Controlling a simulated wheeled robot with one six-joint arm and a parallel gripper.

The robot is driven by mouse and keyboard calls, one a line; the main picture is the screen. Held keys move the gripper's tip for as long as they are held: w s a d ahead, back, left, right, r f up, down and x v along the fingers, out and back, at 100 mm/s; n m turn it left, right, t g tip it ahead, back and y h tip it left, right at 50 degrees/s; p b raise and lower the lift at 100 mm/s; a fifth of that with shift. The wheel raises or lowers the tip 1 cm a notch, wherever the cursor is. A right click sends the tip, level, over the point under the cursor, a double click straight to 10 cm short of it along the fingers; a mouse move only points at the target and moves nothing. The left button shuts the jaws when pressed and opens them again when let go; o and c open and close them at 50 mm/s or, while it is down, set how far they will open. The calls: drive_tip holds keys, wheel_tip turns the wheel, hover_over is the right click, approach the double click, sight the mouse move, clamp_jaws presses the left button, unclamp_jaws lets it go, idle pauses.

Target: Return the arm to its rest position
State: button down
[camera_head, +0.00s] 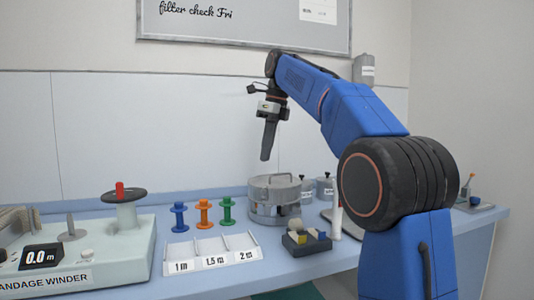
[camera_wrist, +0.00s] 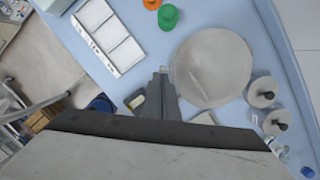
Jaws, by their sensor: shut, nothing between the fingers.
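My gripper (camera_head: 265,158) hangs from the raised blue arm in the head view, pointing down above the round grey lidded drum on the counter. Its fingers are shut with nothing between them. The gripper is clear of the counter and apart from everything on it. In the wrist view my gripper (camera_wrist: 162,74) shows its closed dark fingers, with the drum's pale round lid (camera_wrist: 213,67) beside them to the right.
The blue counter (camera_head: 180,249) holds the bandage winder (camera_head: 90,262), a white three-slot tray (camera_head: 212,262), blue, orange and green spools (camera_head: 203,213), the grey drum (camera_head: 274,203) and a dark box (camera_head: 306,246) of small items. A whiteboard (camera_head: 245,22) hangs on the wall behind.

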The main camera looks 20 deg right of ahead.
drive_tip(key=s+d+f+n+t+h, duration=0.1)
drive_tip(key=s+f+n+t, duration=0.2)
drive_tip(key=s+f+n, duration=2.3)
drive_tip(key=s+f, duration=1.1)
drive_tip(key=shift+d+n+h, duration=0.15)
drive_tip(key=shift+n+h, duration=0.15)
drive_tip(key=shift+h, duration=0.1)
drive_tip(key=c, duration=1.7)
unclamp_jaws()
drive_tip(key=shift+s+f+t, duration=0.15)
drive_tip(key=shift+f+t, duration=0.15)
drive_tip(key=shift+f, duration=0.2)
drive_tip(key=shift+c, duration=0.2)
wheel_tip(320, 180, up, 44)
drive_tip(key=m+g+h, duration=0.1)
drive_tip(key=m+h, duration=0.2)
drive_tip(key=m, duration=0.6)
hover_over(263, 190)
drive_tip(key=s+a, duration=0.5)
drive_tip(key=s, duration=0.1)
drive_tip(key=x, duration=1.8)
drive_tip(key=shift+s, duration=0.1)
